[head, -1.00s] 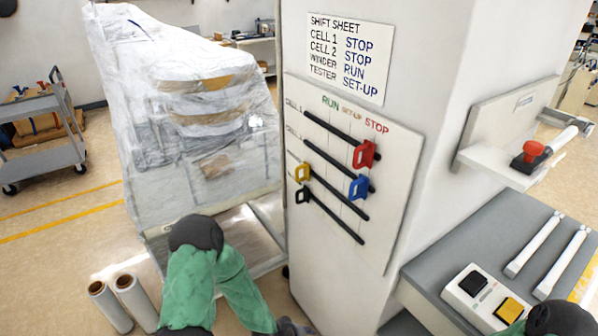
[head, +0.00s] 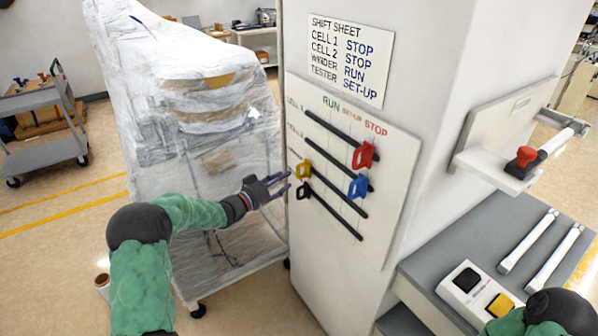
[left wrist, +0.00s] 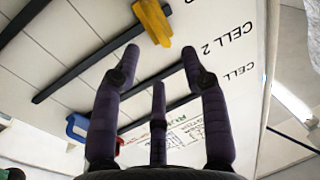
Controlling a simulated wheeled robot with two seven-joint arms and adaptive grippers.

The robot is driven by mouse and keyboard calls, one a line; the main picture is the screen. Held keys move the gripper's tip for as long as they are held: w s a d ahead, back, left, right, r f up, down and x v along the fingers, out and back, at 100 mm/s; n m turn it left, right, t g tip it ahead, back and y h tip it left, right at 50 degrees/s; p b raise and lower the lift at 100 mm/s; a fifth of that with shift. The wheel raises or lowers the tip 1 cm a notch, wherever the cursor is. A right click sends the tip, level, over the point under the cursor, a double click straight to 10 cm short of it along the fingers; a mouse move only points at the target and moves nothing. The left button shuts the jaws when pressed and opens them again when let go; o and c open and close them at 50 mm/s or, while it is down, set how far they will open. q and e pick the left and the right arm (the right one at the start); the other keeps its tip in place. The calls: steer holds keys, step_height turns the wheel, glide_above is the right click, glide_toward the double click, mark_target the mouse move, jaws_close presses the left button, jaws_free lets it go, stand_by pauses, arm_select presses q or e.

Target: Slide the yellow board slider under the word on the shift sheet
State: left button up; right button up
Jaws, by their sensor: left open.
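The yellow slider (head: 303,169) sits at the left, RUN end of the third slot on the white board (head: 390,225); it also shows in the left wrist view (left wrist: 153,22). The shift sheet (head: 349,58) above reads CELL 1 STOP, CELL 2 STOP, WINDER RUN, TESTER SET-UP. The board's heads read RUN, SET-UP, STOP. My left gripper (head: 284,184) is open and empty, its fingers pointing at the board, just left of the yellow slider in the head view. In the left wrist view its spread fingers (left wrist: 160,62) are short of the slider. My right gripper is not in view.
The red slider (head: 364,155) and blue slider (head: 358,186) are toward STOP in the upper slots. The black slider (head: 303,190) sits just below the yellow one. A wrapped machine (head: 200,120) stands left of the pillar. A grey bench (head: 480,240) is at right.

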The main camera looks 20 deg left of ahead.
mark_target(298, 171)
arm_select(q)
steer(key=b+x, duration=0.1)
steer(key=x, duration=0.7)
jaws_close()
steer(key=shift+s+d+f, duration=0.1)
